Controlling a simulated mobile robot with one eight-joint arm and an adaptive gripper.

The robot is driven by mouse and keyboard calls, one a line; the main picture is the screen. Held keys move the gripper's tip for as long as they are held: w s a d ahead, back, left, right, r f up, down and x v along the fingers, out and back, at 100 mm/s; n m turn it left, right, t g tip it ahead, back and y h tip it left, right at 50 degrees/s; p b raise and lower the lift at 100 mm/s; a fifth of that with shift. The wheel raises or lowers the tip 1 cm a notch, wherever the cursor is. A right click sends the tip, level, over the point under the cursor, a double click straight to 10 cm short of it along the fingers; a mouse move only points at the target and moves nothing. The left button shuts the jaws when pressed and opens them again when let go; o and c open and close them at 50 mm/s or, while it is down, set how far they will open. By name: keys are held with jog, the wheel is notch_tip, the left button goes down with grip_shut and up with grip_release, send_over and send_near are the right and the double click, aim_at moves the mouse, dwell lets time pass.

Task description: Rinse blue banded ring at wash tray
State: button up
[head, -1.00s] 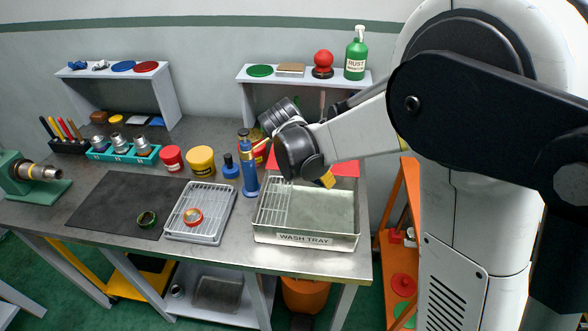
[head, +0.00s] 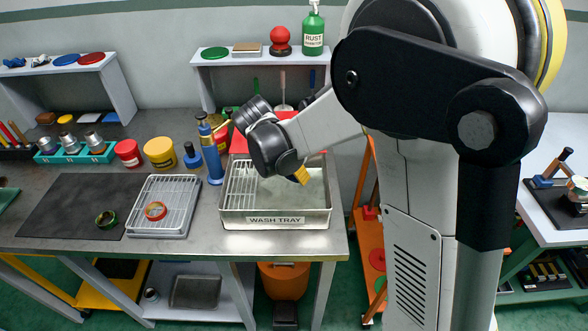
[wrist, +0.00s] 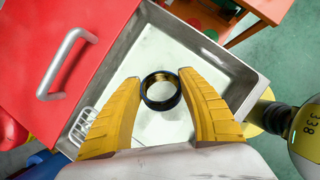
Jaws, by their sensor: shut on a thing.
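My gripper (head: 301,176) is over the right part of the wash tray (head: 234,214), its yellow fingertips pointing down. In the wrist view my gripper (wrist: 160,84) is shut on a dark ring, the blue banded ring (wrist: 161,108), held between the two fingertips with its gold-coloured inside showing. The ring lies over the tray's pale basin, whose metal wall (wrist: 226,62) shows beyond it. I cannot tell how far the ring is above the tray floor. The ring is not discernible in the head view.
A wire grid covers the tray's left part. A red box (wrist: 62,60) with a handle stands beside the tray. A drying rack (head: 165,226) holds a red ring (head: 155,211). A green ring (head: 106,218) lies on the dark mat (head: 70,205). A blue torch-like bottle (head: 212,160) stands left of the tray.

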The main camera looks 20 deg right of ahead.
jog(key=shift+f+b, duration=1.9)
jog(key=shift+f, duration=1.05)
jog(key=shift+r, duration=0.2)
notch_tip(320, 180, up, 11)
jog(key=p, duration=0.8)
jog(key=shift+r, duration=0.15)
dwell(2.1)
notch_tip(320, 180, up, 4)
jog(key=p, duration=0.3)
dwell(0.7)
